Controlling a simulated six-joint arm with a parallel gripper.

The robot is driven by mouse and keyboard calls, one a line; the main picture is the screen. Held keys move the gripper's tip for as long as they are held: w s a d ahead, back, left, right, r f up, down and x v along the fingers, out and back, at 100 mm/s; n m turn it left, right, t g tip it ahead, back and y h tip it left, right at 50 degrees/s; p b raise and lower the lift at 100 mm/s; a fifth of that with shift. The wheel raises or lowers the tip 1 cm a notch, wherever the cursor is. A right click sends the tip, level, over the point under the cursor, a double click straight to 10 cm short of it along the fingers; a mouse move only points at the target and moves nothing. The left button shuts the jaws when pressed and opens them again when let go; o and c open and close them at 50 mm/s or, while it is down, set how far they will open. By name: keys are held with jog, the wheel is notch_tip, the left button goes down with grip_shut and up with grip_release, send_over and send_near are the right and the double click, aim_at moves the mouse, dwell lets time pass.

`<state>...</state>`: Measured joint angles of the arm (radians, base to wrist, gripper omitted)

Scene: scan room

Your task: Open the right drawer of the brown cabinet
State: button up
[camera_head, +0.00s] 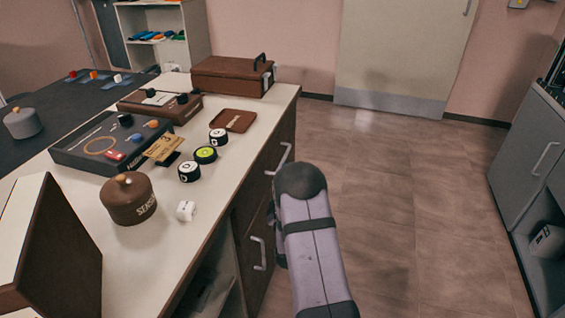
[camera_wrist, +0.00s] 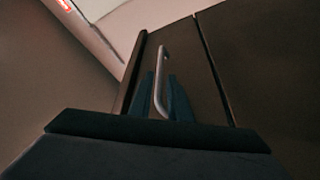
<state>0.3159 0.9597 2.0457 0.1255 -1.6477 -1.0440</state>
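The brown cabinet (camera_head: 246,214) stands under the pale counter, with its front facing right in the head view. A far metal handle (camera_head: 279,158) and a nearer one (camera_head: 259,253) show on this front. No drawer gap is clear there. My arm hides my gripper in the head view. In the wrist view my gripper (camera_wrist: 161,76) is open, its two dark fingers on either side of a metal handle (camera_wrist: 162,65). A narrow gap seems to show beside the handle. The handle is on a dark brown panel (camera_wrist: 190,65) with a seam to its right.
The floor (camera_head: 400,200) to the right is clear up to a grey cabinet (camera_head: 530,150).

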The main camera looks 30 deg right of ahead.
aim_at(283, 160)
jog(key=shift+x, duration=2.6)
grip_shut()
